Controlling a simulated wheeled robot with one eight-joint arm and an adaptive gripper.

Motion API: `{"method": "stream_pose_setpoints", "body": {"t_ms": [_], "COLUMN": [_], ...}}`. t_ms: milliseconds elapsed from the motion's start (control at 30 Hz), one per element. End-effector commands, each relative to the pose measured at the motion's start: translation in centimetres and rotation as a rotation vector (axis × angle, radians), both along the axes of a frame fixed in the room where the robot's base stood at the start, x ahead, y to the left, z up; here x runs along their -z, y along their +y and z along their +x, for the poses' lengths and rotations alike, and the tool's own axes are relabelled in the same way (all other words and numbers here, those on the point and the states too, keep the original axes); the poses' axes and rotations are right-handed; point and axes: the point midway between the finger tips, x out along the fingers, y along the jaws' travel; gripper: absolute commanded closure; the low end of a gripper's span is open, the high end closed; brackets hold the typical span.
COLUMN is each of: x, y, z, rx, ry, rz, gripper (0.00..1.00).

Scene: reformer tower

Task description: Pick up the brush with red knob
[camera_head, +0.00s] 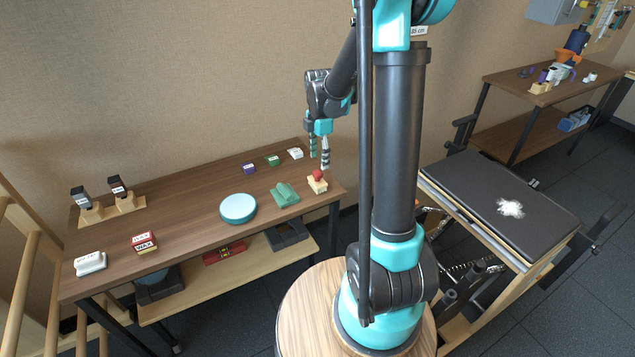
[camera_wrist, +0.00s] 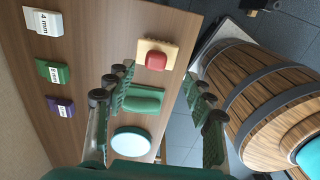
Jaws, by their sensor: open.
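The brush with red knob (camera_head: 317,184) is a small cream block with a red knob on top, near the right end of the wooden table. It also shows in the wrist view (camera_wrist: 145,54), above and between the finger lines. My gripper (camera_head: 319,154) hangs over the right back part of the table, a little behind and above the brush. In the wrist view my gripper (camera_wrist: 158,84) has its two green ribbed fingers spread wide, with nothing held. The brush is apart from the fingers.
A green block (camera_head: 285,194) and a round teal-rimmed disc (camera_head: 238,208) lie left of the brush. Small white (camera_head: 295,153), green (camera_head: 272,160) and purple (camera_head: 249,169) blocks stand behind. A wooden barrel (camera_wrist: 262,88) is beside the table in the wrist view.

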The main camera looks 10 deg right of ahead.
Motion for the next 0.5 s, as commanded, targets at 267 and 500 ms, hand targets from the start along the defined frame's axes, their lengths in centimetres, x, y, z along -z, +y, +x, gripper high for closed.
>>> {"method": "stream_pose_setpoints", "body": {"t_ms": [267, 500], "x": [2.1, 5.0], "y": [0.1, 0.5], "z": [0.1, 0.5], "rx": [0.000, -0.001], "ry": [0.000, 0.000], "rz": [0.000, 0.000], "gripper": [0.47, 0.47]}}
